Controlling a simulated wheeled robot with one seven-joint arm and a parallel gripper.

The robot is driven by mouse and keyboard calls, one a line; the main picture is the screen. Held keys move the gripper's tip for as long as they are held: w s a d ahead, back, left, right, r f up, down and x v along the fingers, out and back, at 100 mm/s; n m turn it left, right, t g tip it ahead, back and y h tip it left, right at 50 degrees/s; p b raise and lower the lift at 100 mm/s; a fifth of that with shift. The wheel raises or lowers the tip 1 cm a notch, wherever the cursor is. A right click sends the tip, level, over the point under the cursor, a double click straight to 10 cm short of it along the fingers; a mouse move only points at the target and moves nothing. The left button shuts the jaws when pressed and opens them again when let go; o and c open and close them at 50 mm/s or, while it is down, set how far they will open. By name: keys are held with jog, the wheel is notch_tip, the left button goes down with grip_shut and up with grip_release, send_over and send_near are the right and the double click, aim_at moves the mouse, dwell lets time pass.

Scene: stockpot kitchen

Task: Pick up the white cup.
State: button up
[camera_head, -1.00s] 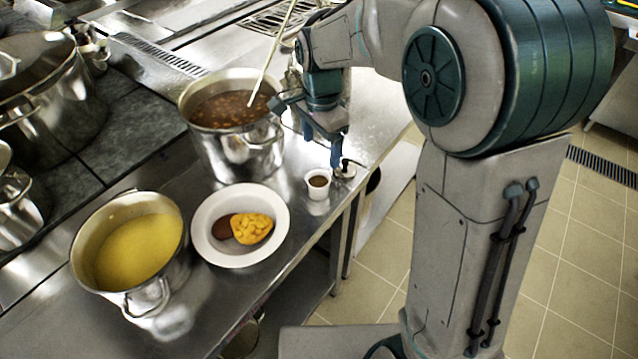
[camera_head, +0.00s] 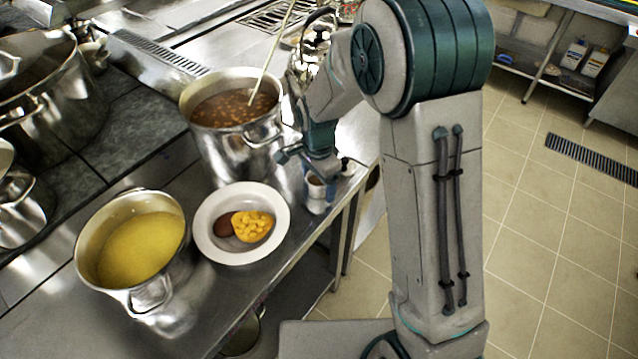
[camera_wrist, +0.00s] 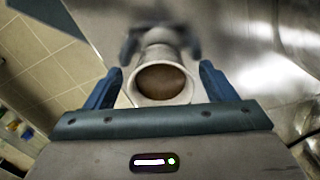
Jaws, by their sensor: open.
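The white cup (camera_head: 316,194) holds something brown and stands upright on the steel counter (camera_head: 262,281), near its edge, to the right of the white plate. My gripper (camera_head: 318,190) is right at the cup in the head view and partly covers it. In the wrist view the cup (camera_wrist: 164,82) sits between the two blue fingers of my gripper (camera_wrist: 161,88), with a finger on each side. The fingers are open. A gap shows beside the cup's rim, clearer on the right. I cannot tell the fingers' height on the cup.
A white plate (camera_head: 205,213) with yellow and brown food lies left of the cup. A pot of yellow liquid (camera_head: 150,296) and a pot of brown stew (camera_head: 215,150) stand close by. A dark-topped item (camera_head: 346,164) stands just right of the cup.

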jog(key=shift+f, duration=0.1)
jog(key=shift+c, duration=0.4)
jog(key=c, duration=1.1)
jog(key=shift+r, duration=0.5)
jog(key=r, duration=0.2)
jog(key=r+b, duration=0.1)
jog(key=shift+s+d+r, duration=0.35)
jog(key=s+d+r, duration=0.2)
jog(key=s+d+r+b, duration=0.1)
jog(key=s+d+r, duration=0.1)
jog(key=s, duration=0.1)
jog(key=s+d+r, duration=0.2)
jog(key=s+d, duration=0.1)
jog(key=shift+d+r, duration=0.1)
jog(key=shift+r, duration=0.1)
